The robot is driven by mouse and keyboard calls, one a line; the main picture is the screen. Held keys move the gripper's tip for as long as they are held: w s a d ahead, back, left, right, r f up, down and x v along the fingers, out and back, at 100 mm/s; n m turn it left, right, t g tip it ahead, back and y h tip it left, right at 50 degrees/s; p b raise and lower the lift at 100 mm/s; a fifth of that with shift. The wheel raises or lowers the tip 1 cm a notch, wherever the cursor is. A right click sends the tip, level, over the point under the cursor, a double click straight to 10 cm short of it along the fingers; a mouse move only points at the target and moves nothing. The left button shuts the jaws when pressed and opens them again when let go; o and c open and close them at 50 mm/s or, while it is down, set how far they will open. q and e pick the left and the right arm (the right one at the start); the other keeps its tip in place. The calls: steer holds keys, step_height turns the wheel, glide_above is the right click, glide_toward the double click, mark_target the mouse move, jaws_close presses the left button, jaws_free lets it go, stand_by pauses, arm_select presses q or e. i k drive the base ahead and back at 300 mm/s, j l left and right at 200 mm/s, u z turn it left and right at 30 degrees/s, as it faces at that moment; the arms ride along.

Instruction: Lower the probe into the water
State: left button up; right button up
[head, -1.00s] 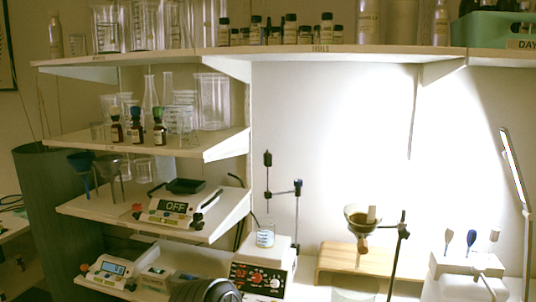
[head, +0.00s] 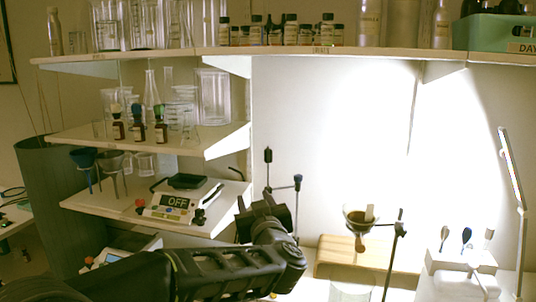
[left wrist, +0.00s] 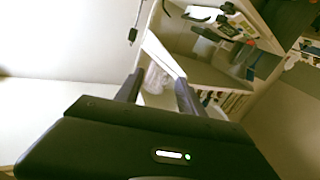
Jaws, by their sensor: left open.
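A small black probe-like piece (head: 268,155) stands upright on a thin stand with a black clamp (head: 298,183), behind my left gripper. In the left wrist view, a dark slim piece (left wrist: 132,35) hangs at the upper middle; I cannot tell for sure whether it is the probe. My left gripper (head: 263,207) is open and empty, in front of the stand's lower part. Its two fingers (left wrist: 158,86) point ahead in the left wrist view. A clear glass vessel (left wrist: 155,77) shows beyond them. The water beaker and hotplate are hidden by my left arm in the head view. My right gripper is out of view.
A scale reading OFF (head: 175,206) sits on the low left shelf. A glass funnel (head: 360,218) on a stand and a wooden riser (head: 340,257) are to the right. A white holder with small tools (head: 460,262) stands further right. Shelves of glassware overhang the left.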

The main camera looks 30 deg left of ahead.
mark_target(268, 152)
steer(key=i+j, duration=0.25)
steer(key=i, duration=0.25)
steer(key=i+j, duration=0.2)
steer(key=i, duration=0.25)
